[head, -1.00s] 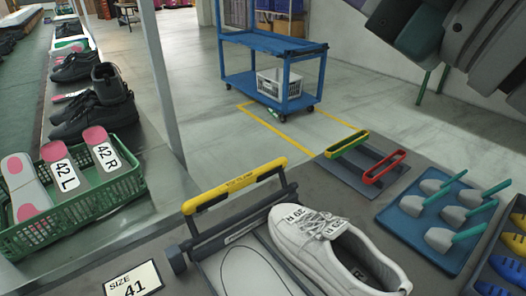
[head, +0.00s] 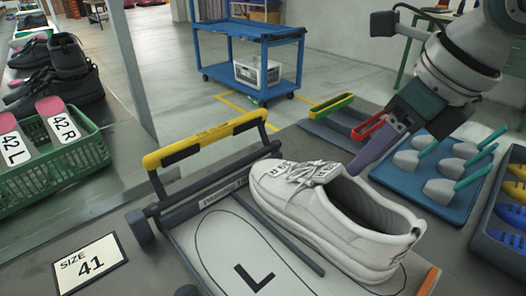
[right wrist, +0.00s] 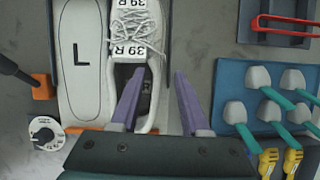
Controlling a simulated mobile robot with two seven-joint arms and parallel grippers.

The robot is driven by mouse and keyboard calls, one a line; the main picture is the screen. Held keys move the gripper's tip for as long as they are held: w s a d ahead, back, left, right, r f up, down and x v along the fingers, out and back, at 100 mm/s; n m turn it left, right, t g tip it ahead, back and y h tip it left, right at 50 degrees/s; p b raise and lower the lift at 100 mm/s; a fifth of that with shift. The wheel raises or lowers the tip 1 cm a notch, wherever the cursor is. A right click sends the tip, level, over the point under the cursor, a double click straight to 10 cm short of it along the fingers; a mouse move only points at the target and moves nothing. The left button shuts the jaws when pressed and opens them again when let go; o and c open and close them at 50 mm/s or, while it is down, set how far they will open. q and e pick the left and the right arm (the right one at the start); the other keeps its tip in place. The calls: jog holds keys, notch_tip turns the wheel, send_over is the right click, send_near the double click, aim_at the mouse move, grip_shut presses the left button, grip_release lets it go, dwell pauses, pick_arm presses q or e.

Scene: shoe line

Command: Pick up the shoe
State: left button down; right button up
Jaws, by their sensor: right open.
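The shoe (head: 335,222) is a white lace-up sneaker with a tag on its laces. In the right wrist view the shoe (right wrist: 139,22) shows tags reading 39 R. It rests on the right part of a fixture board (head: 208,262), beside a foot outline marked L. My right gripper (head: 366,170) is open and empty at the far side of the shoe's heel opening. In the right wrist view its purple fingers (right wrist: 158,92) lie either side of one side wall of the shoe, one over the opening, one outside. Contact cannot be told. My left gripper is not in view.
The fixture has a yellow and black bar (head: 206,138). A blue tray of shoe forms (head: 412,188) and a red-handled and green-handled rack (head: 345,128) lie near my right arm. A size 41 card (head: 90,262) and a green crate (head: 62,172) are at left.

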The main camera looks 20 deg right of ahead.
send_near(321, 196)
jog(key=f, duration=0.1)
jog(key=d+f, duration=0.1)
jog(key=shift+w+f+b, duration=0.2)
jog(key=shift+f+b, duration=0.15)
jog(key=shift+f, duration=0.05)
grip_shut()
jog(key=shift+r, duration=0.1)
dwell(1.0)
